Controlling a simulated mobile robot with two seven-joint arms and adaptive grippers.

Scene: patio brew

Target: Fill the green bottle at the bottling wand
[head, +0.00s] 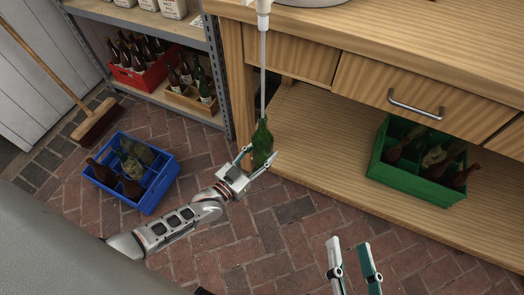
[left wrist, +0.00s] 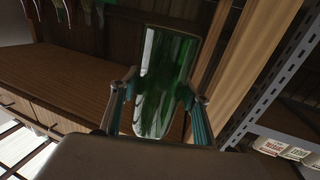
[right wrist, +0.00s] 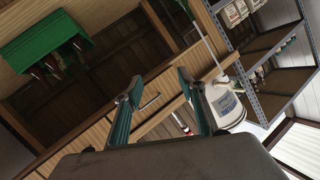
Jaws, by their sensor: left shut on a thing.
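The green bottle (head: 262,142) stands upright, held in my left gripper (head: 258,163), which is shut on its body. The bottling wand (head: 263,75) is a thin pale tube hanging from a white fitting. Its lower end meets the bottle's mouth; I cannot tell how deep it reaches inside. In the left wrist view the green bottle (left wrist: 165,85) sits between the fingers, with dark patches and pale reflections on its glass; a liquid level cannot be told. My right gripper (head: 352,262) is open and empty at the bottom of the head view.
A blue crate (head: 146,205) with bottles stands on the brick floor at left. A green crate (head: 420,188) with bottles stands on the bench's lower shelf. A red crate (head: 142,78) and a wooden box (head: 190,101) are on the metal rack. A broom (head: 95,122) leans at left.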

